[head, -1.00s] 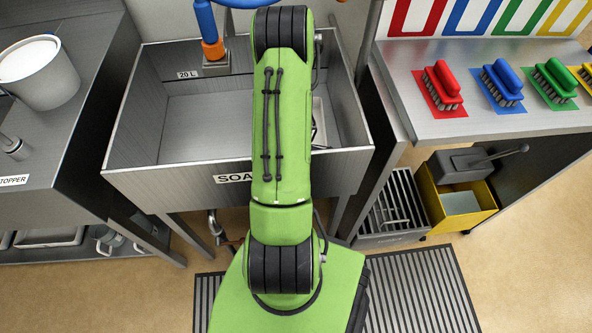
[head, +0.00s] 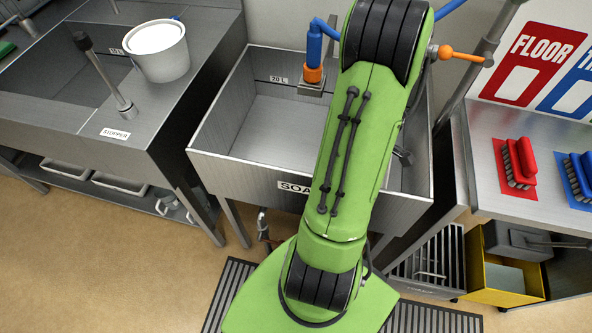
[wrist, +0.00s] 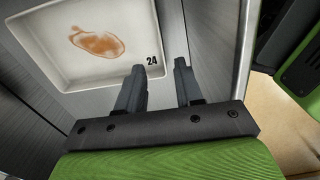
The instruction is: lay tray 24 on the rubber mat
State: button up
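Tray 24 is a white, square-cornered tray (wrist: 125,25) marked 24 in black, with a brown stain on its floor. In the wrist view it lies in a grey metal basin, at the upper left. My gripper (wrist: 159,66) is open and empty, its two dark fingers apart near the tray's numbered corner. No contact with the tray is clear. In the head view my arm hides the tray and most of the gripper. A dark striped mat (head: 230,290) lies on the floor under my base; I cannot tell whether it is the rubber mat.
The steel sink (head: 240,165) has upright walls around my arm's reach. A blue and orange tap (head: 314,55) stands at its back. A white bucket (head: 155,55) is on the left counter. Red (head: 518,162) and blue brushes are on the right shelf, above a yellow bucket (head: 500,280).

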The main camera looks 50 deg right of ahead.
jog(key=w+a+r+t, duration=0.1)
jog(key=w+a+r, duration=0.4)
jog(key=w+r, duration=0.3)
jog(key=w+a+r+m+t, duration=0.1)
jog(key=w+a+r, duration=0.1)
jog(key=a+r, duration=0.3)
jog(key=w+a+r+m+t+h, duration=0.1)
jog(key=w+a+r, duration=0.1)
jog(key=a+r, duration=0.4)
jog(key=a, duration=0.5)
jog(key=shift+w+r+m+t, duration=0.15)
jog(key=shift+w+m+t, duration=0.15)
jog(key=shift+t, duration=0.1)
jog(key=shift+m+t+y, duration=0.5)
jog(key=shift+m+t, duration=0.4)
jog(key=s+a+r, duration=0.1)
jog(key=a, duration=0.1)
jog(key=s+a+r, duration=0.1)
jog(key=s+a, duration=0.1)
jog(key=a, duration=0.1)
jog(key=s+a+r, duration=0.2)
jog(key=a, duration=0.1)
jog(key=shift+s+a, duration=0.1)
jog(key=shift+s, duration=0.05)
jog(key=shift+o, duration=0.3)
jog(key=shift+s+a, duration=0.15)
jog(key=shift+s, duration=0.05)
jog(key=shift+w, duration=0.15)
